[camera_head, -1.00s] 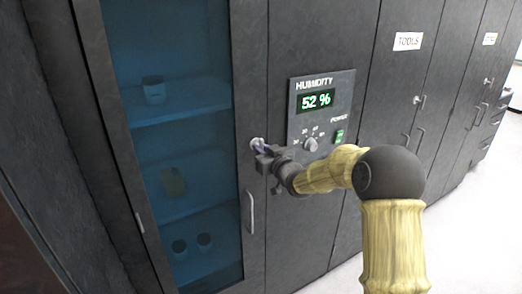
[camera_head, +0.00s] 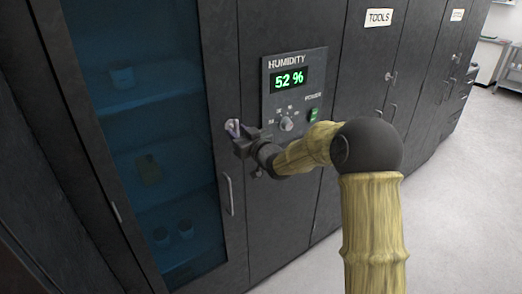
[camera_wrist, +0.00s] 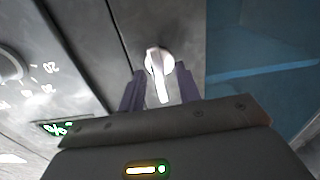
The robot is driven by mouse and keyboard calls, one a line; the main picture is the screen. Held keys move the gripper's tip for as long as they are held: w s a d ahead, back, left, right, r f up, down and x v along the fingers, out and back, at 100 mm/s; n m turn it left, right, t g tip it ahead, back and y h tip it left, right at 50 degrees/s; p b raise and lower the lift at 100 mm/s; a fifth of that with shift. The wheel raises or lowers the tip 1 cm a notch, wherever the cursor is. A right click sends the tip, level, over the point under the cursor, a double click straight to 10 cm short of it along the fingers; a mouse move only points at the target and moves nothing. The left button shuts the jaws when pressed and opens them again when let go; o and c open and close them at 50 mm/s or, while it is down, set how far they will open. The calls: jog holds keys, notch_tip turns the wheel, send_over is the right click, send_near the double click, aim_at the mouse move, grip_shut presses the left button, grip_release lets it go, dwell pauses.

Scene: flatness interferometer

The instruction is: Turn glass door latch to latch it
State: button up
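The glass door (camera_head: 150,110) is a dark-framed cabinet door with blue glass, at the left in the head view; it looks closed. Its latch (camera_wrist: 158,68) is a pale metal knob with a narrow lever, on the dark door frame in the wrist view. The lever points toward my gripper, down in the picture. My gripper (camera_wrist: 160,88) has its two purple fingers apart, one on each side of the lever, with small gaps showing. In the head view my gripper (camera_head: 235,130) is at the door's frame and mostly hides the latch.
A humidity panel (camera_head: 296,88) reading 52 % with a knob (camera_head: 286,124) sits just right of the latch, close to my arm. The door's vertical handle (camera_head: 228,193) is below the latch. A TOOLS cabinet (camera_head: 372,60) stands further right. Open floor (camera_head: 450,200) lies at the right.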

jog(key=b+v, duration=0.2)
jog(key=v, duration=1.4)
jog(key=shift+w+b, duration=0.15)
jog(key=shift+b, duration=0.25)
jog(key=shift+d+f, duration=0.1)
jog(key=shift+d, duration=0.05)
jog(key=s+d+f+m+g+h+p, duration=0.4)
jog(key=s+d+f+g+h, duration=0.15)
jog(key=s+d+h, duration=0.2)
jog(key=s+d+f+m+g+h+p, duration=0.1)
jog(key=s+f+g, duration=0.1)
jog(key=s, duration=0.6)
jog(key=s+d+f+m+g+h+p, duration=0.1)
jog(key=s+d+f+m+g+p, duration=0.1)
jog(key=s+g, duration=0.3)
jog(key=s, duration=0.3)
jog(key=shift+s+d+p, duration=0.2)
jog(key=shift+d+p, duration=0.1)
jog(key=shift+o, duration=0.3)
jog(key=shift+a+f+h, duration=0.1)
jog(key=shift+f+h, duration=0.05)
jog(key=shift+h, duration=0.1)
